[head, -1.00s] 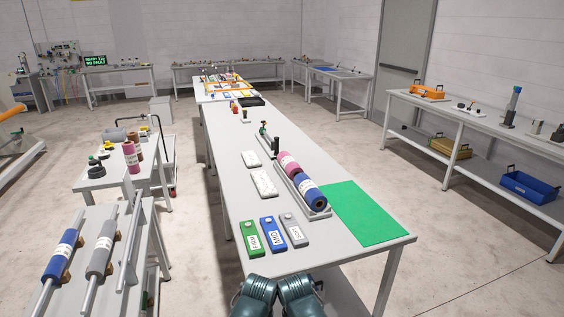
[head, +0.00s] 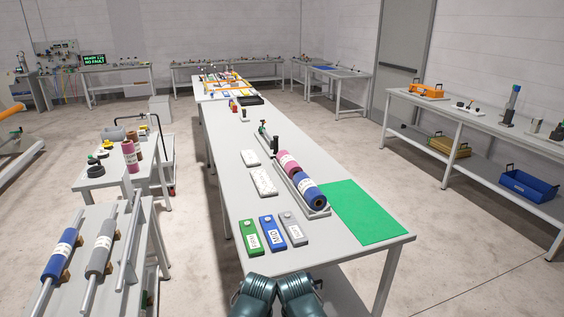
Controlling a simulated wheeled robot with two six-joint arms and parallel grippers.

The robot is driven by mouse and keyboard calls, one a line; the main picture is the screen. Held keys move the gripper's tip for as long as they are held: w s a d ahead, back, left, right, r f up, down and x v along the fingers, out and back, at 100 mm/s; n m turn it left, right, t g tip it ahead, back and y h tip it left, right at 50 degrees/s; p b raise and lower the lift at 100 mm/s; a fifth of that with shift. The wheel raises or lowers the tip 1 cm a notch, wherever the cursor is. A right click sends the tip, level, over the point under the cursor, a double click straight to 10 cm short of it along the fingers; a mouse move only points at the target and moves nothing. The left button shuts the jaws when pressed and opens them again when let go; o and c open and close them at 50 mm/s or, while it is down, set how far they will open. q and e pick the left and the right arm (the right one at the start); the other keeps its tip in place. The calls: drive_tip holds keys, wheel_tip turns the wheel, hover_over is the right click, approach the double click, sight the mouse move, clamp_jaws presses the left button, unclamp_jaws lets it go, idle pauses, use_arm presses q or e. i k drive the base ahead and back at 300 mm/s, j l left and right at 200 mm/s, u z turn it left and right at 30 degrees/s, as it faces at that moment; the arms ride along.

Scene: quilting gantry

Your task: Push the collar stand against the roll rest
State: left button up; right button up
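The roll rest (head: 318,211) is a long grey tray on the main table, holding a pink roll (head: 288,162) and a blue roll (head: 310,189). At its far end stands a small dark upright piece (head: 276,144), with another dark-and-green piece (head: 262,128) just beyond. One of these may be the collar stand; they are too small to tell which, or whether either touches the rest. My two teal arms show at the bottom edge, below the table's front edge. Neither gripper's fingers can be seen.
The main table (head: 230,190) also bears a green mat (head: 365,211) on the right, green (head: 250,237), blue (head: 272,233) and grey (head: 293,229) labelled blocks in front, and two white pieces (head: 263,182) left of the rest. A side table with rolls stands left.

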sight(268, 136)
drive_tip(key=i+l+z, duration=0.25)
drive_tip(key=l+z, duration=0.2)
drive_tip(key=i+l+z, duration=0.25)
drive_tip(key=z, duration=0.2)
drive_tip(key=i+l+z, duration=0.25)
drive_tip(key=z, duration=0.25)
drive_tip(key=i+l+z, duration=0.2)
drive_tip(key=i+z, duration=0.75)
drive_tip(key=i+u, duration=0.15)
drive_tip(key=i, duration=0.3)
drive_tip(key=i+l+u, duration=0.2)
drive_tip(key=i, duration=0.25)
drive_tip(key=i+u, duration=0.15)
drive_tip(key=i, duration=0.3)
drive_tip(key=i+j+u, duration=0.2)
drive_tip(key=i+u, duration=0.25)
drive_tip(key=i+j+u, duration=0.15)
drive_tip(key=i+u, duration=0.15)
drive_tip(key=u, duration=0.15)
drive_tip(key=i+u, duration=0.45)
drive_tip(key=i+l+u, duration=0.2)
drive_tip(key=u, duration=0.25)
drive_tip(key=i+j+u, duration=0.15)
drive_tip(key=i+u, duration=0.2)
drive_tip(key=i, duration=0.3)
drive_tip(key=i+u, duration=0.35)
drive_tip(key=i, duration=0.25)
drive_tip(key=i+l+u, duration=0.25)
drive_tip(key=i+u, duration=0.15)
drive_tip(key=i, duration=0.25)
